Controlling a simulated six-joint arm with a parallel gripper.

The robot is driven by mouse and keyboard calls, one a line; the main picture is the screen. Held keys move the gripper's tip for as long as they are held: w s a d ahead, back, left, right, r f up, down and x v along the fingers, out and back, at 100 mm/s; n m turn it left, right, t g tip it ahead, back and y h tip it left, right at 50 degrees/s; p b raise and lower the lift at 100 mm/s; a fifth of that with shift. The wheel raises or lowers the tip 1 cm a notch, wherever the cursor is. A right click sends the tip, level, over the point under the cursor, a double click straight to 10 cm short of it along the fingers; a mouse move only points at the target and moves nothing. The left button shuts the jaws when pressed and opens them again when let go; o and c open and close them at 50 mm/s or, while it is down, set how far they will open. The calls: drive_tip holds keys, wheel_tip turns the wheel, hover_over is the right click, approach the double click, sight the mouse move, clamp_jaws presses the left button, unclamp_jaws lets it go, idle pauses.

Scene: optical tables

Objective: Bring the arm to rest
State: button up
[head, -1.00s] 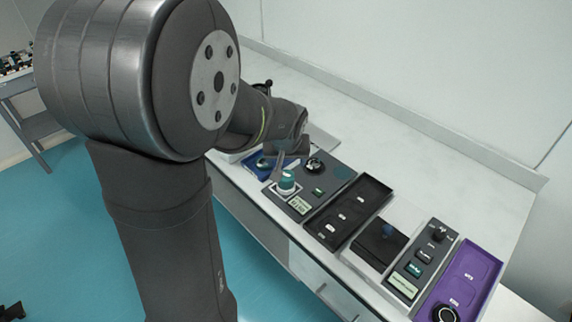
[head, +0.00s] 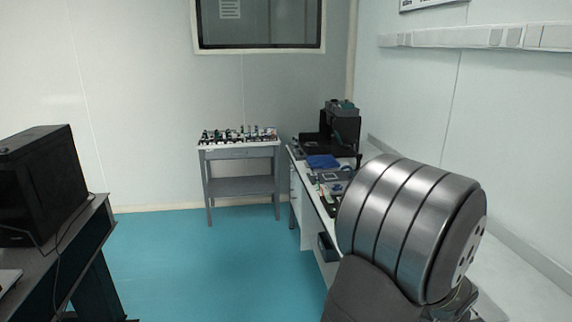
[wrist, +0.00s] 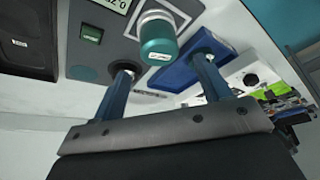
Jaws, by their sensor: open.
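My gripper (wrist: 162,62) shows in the wrist view with its two blue fingers spread apart. Nothing is held between them. A teal-capped cylinder (wrist: 158,42) stands on a grey panel (wrist: 112,22) just beyond the gap between the fingertips. A blue tray (wrist: 190,68) lies beside it, partly behind the right finger. In the head view my arm fills the lower right, and my gripper is hidden behind its large joint or out of frame.
The bench (head: 312,196) runs along the right wall with devices and a blue tray (head: 323,161) on it. A small grey table (head: 240,153) with optical parts stands at the back. A desk (head: 75,245) with a black computer case (head: 40,185) is at left. The blue floor between is clear.

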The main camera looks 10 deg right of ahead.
drive_tip(key=x, duration=0.6)
drive_tip(key=shift+f, duration=0.1)
drive_tip(key=shift+r, duration=0.2)
